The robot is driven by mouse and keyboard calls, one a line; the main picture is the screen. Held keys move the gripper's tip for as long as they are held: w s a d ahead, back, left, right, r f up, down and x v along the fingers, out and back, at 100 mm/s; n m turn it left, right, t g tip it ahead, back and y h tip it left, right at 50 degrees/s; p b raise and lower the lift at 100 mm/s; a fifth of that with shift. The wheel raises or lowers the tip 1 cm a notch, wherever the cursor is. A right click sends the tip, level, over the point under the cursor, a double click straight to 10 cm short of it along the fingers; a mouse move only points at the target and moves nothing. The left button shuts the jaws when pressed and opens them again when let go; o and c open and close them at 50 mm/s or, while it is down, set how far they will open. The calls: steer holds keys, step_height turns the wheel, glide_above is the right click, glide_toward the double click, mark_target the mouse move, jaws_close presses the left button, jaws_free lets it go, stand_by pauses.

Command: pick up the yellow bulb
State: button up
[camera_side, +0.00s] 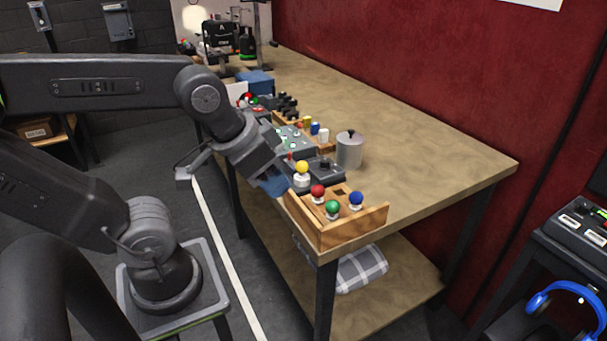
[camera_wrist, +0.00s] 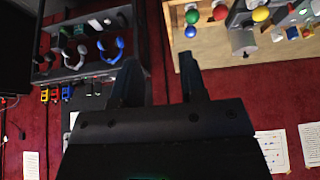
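The yellow bulb (camera_side: 302,167) has a white base and stands upright just behind the wooden rack (camera_side: 345,228), at the edge of a dark grey device. In the wrist view the yellow bulb (camera_wrist: 261,13) is at the top right, outside the gap between my fingers. My gripper (camera_side: 274,186) is just left of the bulb in the side view, close to the table's edge. The wrist view shows my gripper (camera_wrist: 158,60) with its two fingers apart and nothing between them.
The rack holds a red bulb (camera_side: 318,190), a green bulb (camera_side: 333,207) and a blue bulb (camera_side: 356,198), with one dark empty hole. A metal canister (camera_side: 349,150) stands behind it. Button boxes (camera_side: 295,140) and small blocks lie farther back. The table's right side is clear.

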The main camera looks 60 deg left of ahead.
steer(key=shift+o, duration=0.2)
steer(key=o, duration=0.5)
steer(key=n+g, duration=0.3)
steer(key=n, duration=1.7)
glide_above(301, 162)
steer(key=s, duration=0.2)
steer(key=s+x, duration=0.1)
steer(key=x, duration=1)
steer(key=shift+d+f, duration=0.1)
steer(key=shift+f, duration=0.3)
steer(key=shift+s+x, duration=0.15)
steer(key=shift+x, duration=1.25)
steer(key=shift+s+x, duration=0.1)
steer(key=shift+x, duration=1.25)
